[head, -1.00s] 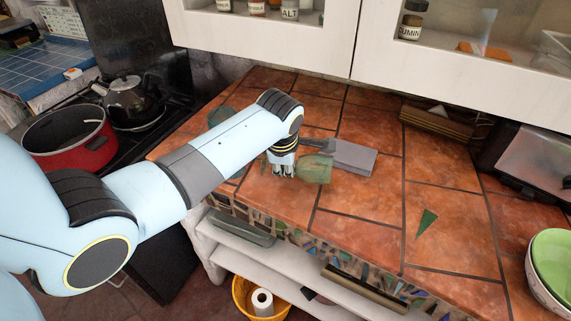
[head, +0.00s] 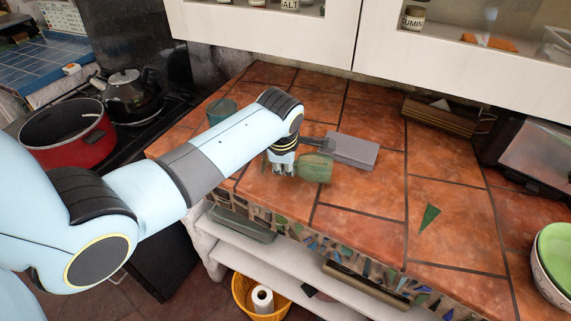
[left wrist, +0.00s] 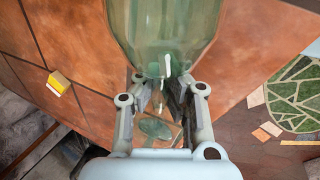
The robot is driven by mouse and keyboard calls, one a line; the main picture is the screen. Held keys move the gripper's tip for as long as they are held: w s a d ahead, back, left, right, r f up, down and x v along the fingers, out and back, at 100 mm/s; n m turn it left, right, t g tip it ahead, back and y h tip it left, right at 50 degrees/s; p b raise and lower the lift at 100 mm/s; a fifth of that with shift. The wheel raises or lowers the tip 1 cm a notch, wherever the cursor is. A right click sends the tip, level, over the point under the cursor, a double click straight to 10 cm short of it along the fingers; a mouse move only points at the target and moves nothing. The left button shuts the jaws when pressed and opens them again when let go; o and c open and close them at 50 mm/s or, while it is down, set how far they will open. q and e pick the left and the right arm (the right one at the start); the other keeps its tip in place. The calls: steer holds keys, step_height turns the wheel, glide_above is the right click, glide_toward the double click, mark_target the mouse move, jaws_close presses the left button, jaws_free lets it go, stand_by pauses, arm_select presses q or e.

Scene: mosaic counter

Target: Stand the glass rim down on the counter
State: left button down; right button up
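The glass (head: 316,169) is green, see-through and stemmed. It lies sideways at the middle of the counter (head: 365,193), its bowl to the right of my left gripper (head: 284,174) in the head view. In the left wrist view, the bowl (left wrist: 165,30) fills the top, beyond the fingers of my left gripper (left wrist: 164,88). The stem runs between the fingers and the round foot (left wrist: 155,128) shows below them. Whether the fingers press on the stem is unclear, as is whether the glass touches the counter. My right gripper is not in view.
A grey flat block-like tool (head: 352,151) lies close behind the glass. A blue-green cup (head: 221,113) stands behind my left arm. Green bowls (head: 553,260) stand at the right edge. Wall cabinets (head: 270,25) hang over the back. The counter right of the glass is mostly clear.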

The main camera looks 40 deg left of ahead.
arm_select(q)
steer(key=shift+f, duration=0.3)
steer(key=c, duration=2)
jaws_free()
steer(key=o, duration=0.6)
steer(key=shift+s, duration=0.1)
steer(key=p+v, duration=0.2)
steer(key=p, duration=0.1)
steer(key=shift+r, duration=0.4)
steer(key=shift+p+v, duration=0.45)
steer(key=shift+v, duration=3.15)
